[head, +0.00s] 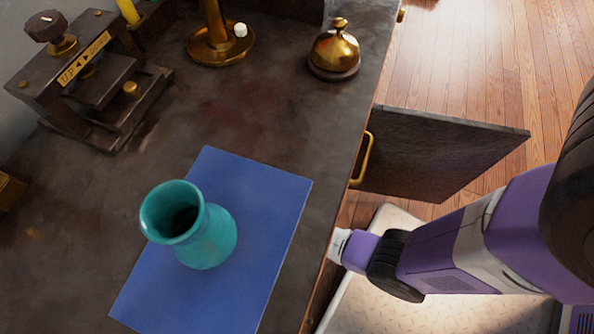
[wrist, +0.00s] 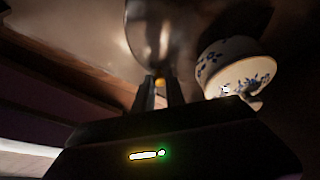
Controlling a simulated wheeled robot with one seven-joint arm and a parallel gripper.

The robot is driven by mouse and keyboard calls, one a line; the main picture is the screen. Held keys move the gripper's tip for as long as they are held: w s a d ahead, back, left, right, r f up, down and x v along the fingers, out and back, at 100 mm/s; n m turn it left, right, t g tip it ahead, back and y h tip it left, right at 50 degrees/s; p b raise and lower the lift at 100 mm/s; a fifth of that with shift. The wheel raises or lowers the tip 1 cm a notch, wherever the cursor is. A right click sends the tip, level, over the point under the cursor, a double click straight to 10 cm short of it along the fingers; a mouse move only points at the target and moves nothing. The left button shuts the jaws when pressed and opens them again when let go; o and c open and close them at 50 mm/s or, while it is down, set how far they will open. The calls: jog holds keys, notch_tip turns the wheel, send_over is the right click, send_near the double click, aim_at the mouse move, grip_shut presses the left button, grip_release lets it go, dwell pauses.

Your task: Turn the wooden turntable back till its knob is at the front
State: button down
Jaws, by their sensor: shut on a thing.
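In the wrist view my gripper (wrist: 161,90) is shut on a small yellowish knob (wrist: 160,82), which shows between the two dark fingertips. The turntable itself is hard to make out there, in shadow and blurred. A white teapot with blue flowers (wrist: 236,65) is just right of the fingers. A shiny rounded metal vessel (wrist: 150,35) is directly beyond the fingertips. In the head view my arm reaches in from the right to the counter's edge, and the gripper's tips, the turntable and the knob are hidden below the counter.
A teal vase (head: 205,235) stands on a blue mat (head: 265,195) on the dark counter (head: 250,110). A brass bell (head: 335,50) and a brass stand (head: 215,45) are farther back. An open cabinet door (head: 440,155) with a brass handle juts out just beyond my arm.

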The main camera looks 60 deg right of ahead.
jog(key=c, duration=1.4)
grip_release()
jog(key=p+v, duration=0.4)
jog(key=v, duration=0.3)
jog(key=shift+a+r, duration=0.1)
jog(key=shift+r, duration=0.3)
